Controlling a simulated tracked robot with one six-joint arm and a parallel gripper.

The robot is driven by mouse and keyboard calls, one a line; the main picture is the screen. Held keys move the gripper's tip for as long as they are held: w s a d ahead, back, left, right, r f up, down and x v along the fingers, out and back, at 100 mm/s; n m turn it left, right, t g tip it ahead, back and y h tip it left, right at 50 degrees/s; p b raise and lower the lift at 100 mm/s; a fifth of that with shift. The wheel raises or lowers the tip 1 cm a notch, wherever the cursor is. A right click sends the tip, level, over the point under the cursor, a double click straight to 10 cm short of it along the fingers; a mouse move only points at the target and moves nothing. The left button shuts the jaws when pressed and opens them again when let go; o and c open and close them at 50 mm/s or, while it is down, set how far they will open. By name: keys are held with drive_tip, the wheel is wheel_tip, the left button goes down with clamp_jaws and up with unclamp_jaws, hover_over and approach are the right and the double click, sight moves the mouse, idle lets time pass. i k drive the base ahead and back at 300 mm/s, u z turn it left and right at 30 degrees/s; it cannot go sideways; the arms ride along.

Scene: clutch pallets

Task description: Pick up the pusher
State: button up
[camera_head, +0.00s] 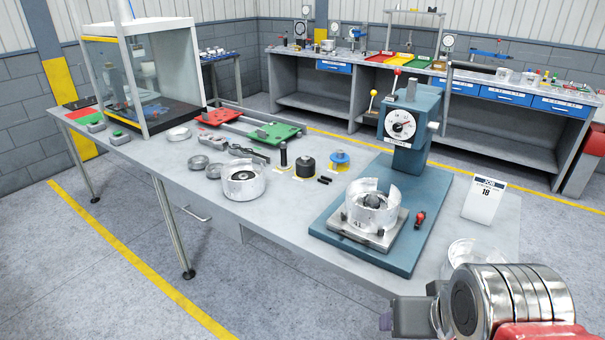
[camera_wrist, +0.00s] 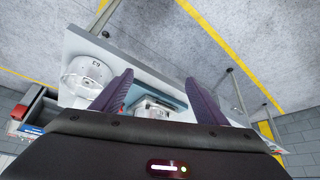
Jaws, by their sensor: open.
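The likeliest pusher is the upright black post (camera_head: 283,154) with a wider foot, standing on a yellow-marked spot on the long grey table (camera_head: 130,160). Beside it are a short black cylinder (camera_head: 306,167) and a blue spool-like part (camera_head: 340,160); I cannot tell for certain which part is the pusher. My gripper (camera_wrist: 160,78) is open, with two dark purple fingers apart and nothing held. The post is not recognisable in the wrist view. In the head view my gripper is at the lower right, well away from these parts.
A blue-grey press (camera_head: 410,130) with a dial stands on the table, a silver housing (camera_head: 370,205) on its base. Another silver housing (camera_head: 243,180) stands left of it. A job card (camera_head: 484,198) stands at right; a glass-sided cabinet (camera_head: 150,75) is far left.

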sight(305, 165)
drive_tip(key=k, duration=0.7)
drive_tip(key=u, duration=0.45)
drive_tip(key=i, duration=1.25)
drive_tip(key=u, duration=0.7)
drive_tip(key=i, duration=1.35)
drive_tip(key=z, duration=0.1)
